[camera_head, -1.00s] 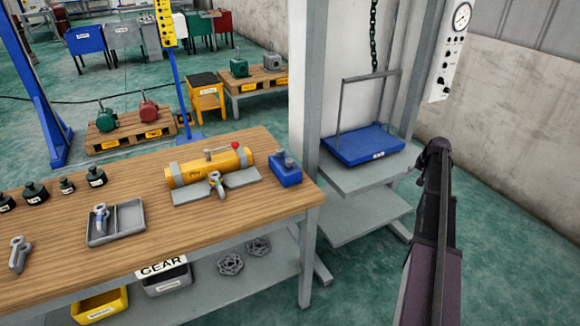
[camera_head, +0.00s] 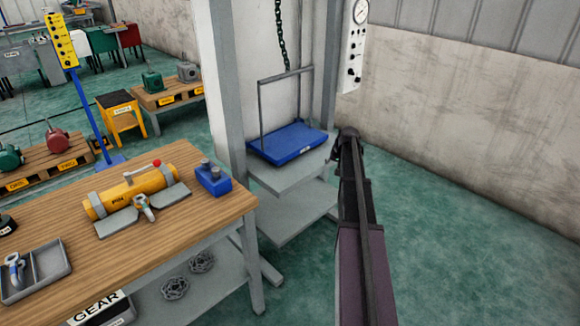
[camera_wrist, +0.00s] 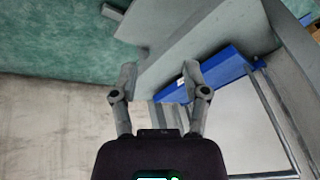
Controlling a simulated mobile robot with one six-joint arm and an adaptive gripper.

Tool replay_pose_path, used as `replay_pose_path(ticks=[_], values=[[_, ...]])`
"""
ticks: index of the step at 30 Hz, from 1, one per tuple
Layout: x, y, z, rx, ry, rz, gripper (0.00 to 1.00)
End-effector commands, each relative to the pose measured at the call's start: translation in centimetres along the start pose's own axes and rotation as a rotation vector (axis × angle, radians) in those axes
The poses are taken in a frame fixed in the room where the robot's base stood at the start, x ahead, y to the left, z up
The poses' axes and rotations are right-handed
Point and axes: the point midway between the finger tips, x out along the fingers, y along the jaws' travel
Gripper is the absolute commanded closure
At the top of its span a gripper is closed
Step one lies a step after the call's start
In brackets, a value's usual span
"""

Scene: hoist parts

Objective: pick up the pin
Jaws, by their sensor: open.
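I cannot make out with certainty which thing is the pin. A blue block (camera_head: 213,181) with two short grey pegs on top sits at the right end of the wooden workbench (camera_head: 170,236). A grey hook-like part (camera_head: 145,204) rests against a yellow cylinder (camera_head: 130,191) on a grey base. A grey and blue fitting (camera_head: 15,269) lies in a grey tray (camera_head: 62,262) at the left edge. My gripper (camera_wrist: 160,82) is open, with nothing between its fingers in the wrist view. In the head view my arm's end is right of the bench, apart from these parts.
Floor (camera_head: 440,235) to the right is clear.

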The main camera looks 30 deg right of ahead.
Motion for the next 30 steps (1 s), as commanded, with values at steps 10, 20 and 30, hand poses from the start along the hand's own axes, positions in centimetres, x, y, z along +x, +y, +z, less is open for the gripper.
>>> replay_pose_path(ticks=[10, 20, 30], values=[[-0.9, -11.2, 11.5, -0.151, -0.121, 0.007, 0.41], [-3.2, -19.6, 24.8, -0.321, -0.247, 0.038, 0.41], [-6.5, -23.8, 37.3, -0.483, -0.351, 0.087, 0.41]])
